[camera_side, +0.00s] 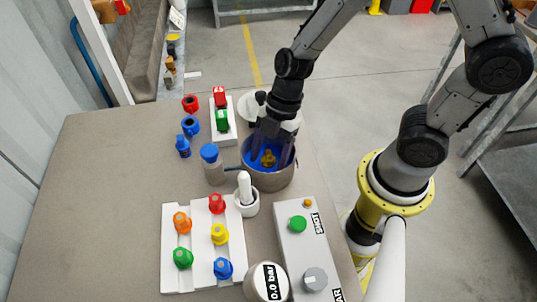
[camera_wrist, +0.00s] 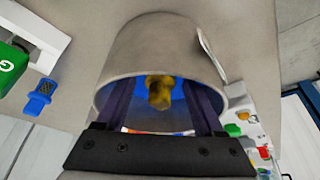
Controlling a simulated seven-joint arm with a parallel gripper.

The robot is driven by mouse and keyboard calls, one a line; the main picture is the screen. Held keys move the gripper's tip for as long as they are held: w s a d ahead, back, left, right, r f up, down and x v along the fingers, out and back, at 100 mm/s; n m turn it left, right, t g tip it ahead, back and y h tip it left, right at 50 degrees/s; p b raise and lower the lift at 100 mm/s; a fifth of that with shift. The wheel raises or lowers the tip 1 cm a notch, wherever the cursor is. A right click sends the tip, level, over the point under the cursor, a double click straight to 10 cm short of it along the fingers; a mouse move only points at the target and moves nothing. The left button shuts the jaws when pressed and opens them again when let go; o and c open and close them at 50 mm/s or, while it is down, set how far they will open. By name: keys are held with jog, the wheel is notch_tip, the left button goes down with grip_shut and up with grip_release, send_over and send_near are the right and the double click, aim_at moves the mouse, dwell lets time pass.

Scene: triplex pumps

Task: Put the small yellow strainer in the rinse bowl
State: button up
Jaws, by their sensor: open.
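A small yellow piece, which looks like the yellow strainer (camera_side: 268,159), is inside the round grey rinse bowl (camera_side: 268,180) with a blue interior. It also shows in the wrist view (camera_wrist: 160,92), against the blue inside of the bowl (camera_wrist: 155,45). My gripper (camera_side: 272,150) reaches down into the bowl from above. Its two dark fingers are spread, one on each side of the yellow piece, with gaps between, so my gripper is open. Whether the piece touches the bowl's floor cannot be told. Another yellow piece (camera_side: 219,233) stands on the white rack.
The white rack (camera_side: 175,275) holds several coloured pieces at the front. A white pestle and mortar (camera_side: 245,200) and a blue-capped jar (camera_side: 212,165) stand close left of the bowl. A grey control box (camera_side: 300,240) is in front. The table's left side is clear.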

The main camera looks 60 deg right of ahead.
jog(key=v, duration=1.2)
jog(key=s+d+r+m+t+h, duration=0.4)
jog(key=s+d+r+m, duration=0.4)
jog(key=m, duration=1)
jog(key=shift+s+d+r+t, duration=0.45)
jog(key=shift+s+t, duration=0.25)
jog(key=shift+t, duration=0.1)
